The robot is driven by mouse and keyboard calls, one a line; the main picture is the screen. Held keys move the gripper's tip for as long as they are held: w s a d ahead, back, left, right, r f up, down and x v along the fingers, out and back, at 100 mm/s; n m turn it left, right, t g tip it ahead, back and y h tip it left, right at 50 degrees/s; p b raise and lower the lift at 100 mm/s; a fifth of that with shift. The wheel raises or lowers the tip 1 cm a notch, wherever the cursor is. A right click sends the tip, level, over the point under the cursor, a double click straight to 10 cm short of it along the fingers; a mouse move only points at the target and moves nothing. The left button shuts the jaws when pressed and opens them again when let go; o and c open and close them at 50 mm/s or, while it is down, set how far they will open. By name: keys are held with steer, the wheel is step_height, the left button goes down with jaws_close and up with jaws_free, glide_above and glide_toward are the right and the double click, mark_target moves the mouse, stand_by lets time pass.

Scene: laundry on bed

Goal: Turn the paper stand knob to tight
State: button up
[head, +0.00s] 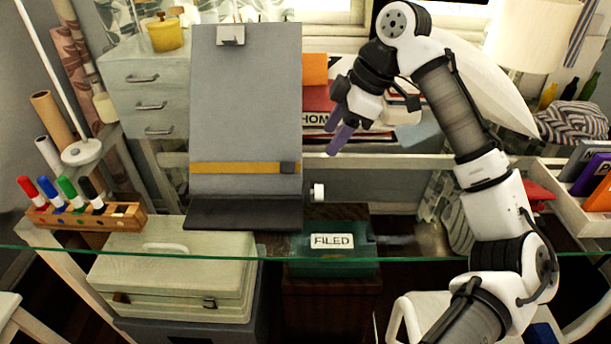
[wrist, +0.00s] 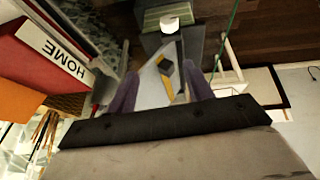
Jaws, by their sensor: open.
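The paper stand is an upright grey board (head: 245,100) with a metal clip on top, a yellow band low down and a dark base. A small white knob (head: 317,191) sticks out at its lower right side. In the wrist view, a white round piece (wrist: 169,24) that looks like this knob shows beyond the fingers. My gripper (head: 337,136) is right of the board, above the knob and apart from it. Its purple fingers are open and empty, and they also show in the wrist view (wrist: 162,92). I cannot tell the knob's setting.
A wooden holder (head: 90,215) with coloured markers stands at the left. A pale case (head: 170,275) and a green box labelled FILED (head: 333,262) show below, around the glass edge. Red HOME files (head: 318,105) stand behind my gripper. A tray (head: 575,200) is at the right.

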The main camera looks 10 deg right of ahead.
mark_target(322, 187)
steer(key=shift+g, duration=0.5)
steer(key=f, duration=0.4)
steer(key=a+f, duration=0.1)
steer(key=f, duration=0.3)
steer(key=s+a+f, duration=0.1)
steer(key=f, duration=0.3)
steer(key=shift+a+f+b, duration=0.1)
steer(key=shift+f+b, duration=0.1)
steer(key=shift+b, duration=0.1)
steer(key=c, duration=1)
